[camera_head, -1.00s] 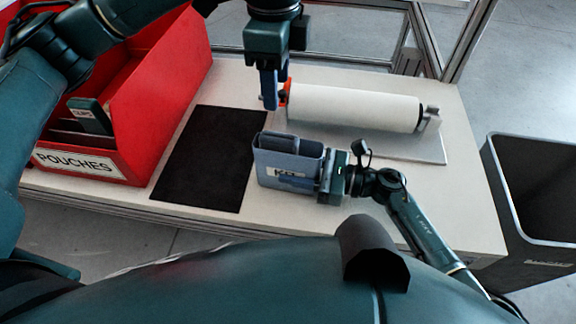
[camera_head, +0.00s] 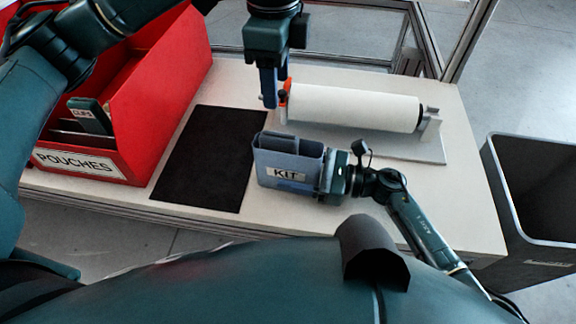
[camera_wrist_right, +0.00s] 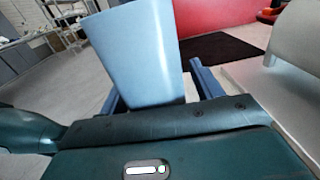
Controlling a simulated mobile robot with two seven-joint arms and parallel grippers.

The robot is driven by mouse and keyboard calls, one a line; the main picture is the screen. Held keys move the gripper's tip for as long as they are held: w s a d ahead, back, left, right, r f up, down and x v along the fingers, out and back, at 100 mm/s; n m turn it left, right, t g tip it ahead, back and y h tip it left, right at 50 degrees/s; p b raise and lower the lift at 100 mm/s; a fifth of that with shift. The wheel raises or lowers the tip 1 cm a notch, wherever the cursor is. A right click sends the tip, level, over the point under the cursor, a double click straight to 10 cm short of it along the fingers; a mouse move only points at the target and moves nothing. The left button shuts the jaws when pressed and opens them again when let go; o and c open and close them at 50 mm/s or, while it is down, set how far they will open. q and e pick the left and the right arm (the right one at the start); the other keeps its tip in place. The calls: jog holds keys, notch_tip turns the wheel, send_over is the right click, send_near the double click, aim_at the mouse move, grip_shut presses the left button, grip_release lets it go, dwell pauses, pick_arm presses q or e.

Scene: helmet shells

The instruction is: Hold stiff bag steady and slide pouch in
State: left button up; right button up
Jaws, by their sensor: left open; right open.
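The stiff bag (camera_head: 288,174) is a grey-blue open-topped box with a KIT label, standing upright on the bench beside the black mat. My right gripper (camera_head: 298,186) is at its right side, jaws open, with one finger low along the front face. In the right wrist view the bag (camera_wrist_right: 140,50) stands between the two spread fingers; contact is unclear. My left gripper (camera_head: 270,98) points down, open and empty, above and behind the bag. A dark green pouch (camera_head: 90,114) with a white label leans in the red POUCHES bin. The bag's inside shows only partly.
The red bin (camera_head: 160,90) stands at the left. A black mat (camera_head: 205,160) lies bare between bin and bag. A white roll (camera_head: 355,108) on a stand lies behind the bag. A grey open bin (camera_head: 535,190) stands off the bench's right end.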

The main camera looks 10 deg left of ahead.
jog(key=d, duration=1.1)
jog(key=shift+d, duration=0.4)
jog(key=d+b, duration=0.1)
jog(key=d, duration=0.1)
jog(key=d+b, duration=0.1)
jog(key=d, duration=0.2)
jog(key=shift+d+f+b, duration=0.2)
jog(key=shift+d+b, duration=0.1)
jog(key=shift+d, duration=0.05)
pick_arm(q)
notch_tip(320, 180, down, 3)
jog(key=shift+f, duration=0.1)
pick_arm(e)
jog(key=shift+d+r, duration=0.15)
jog(key=shift+d, duration=0.6)
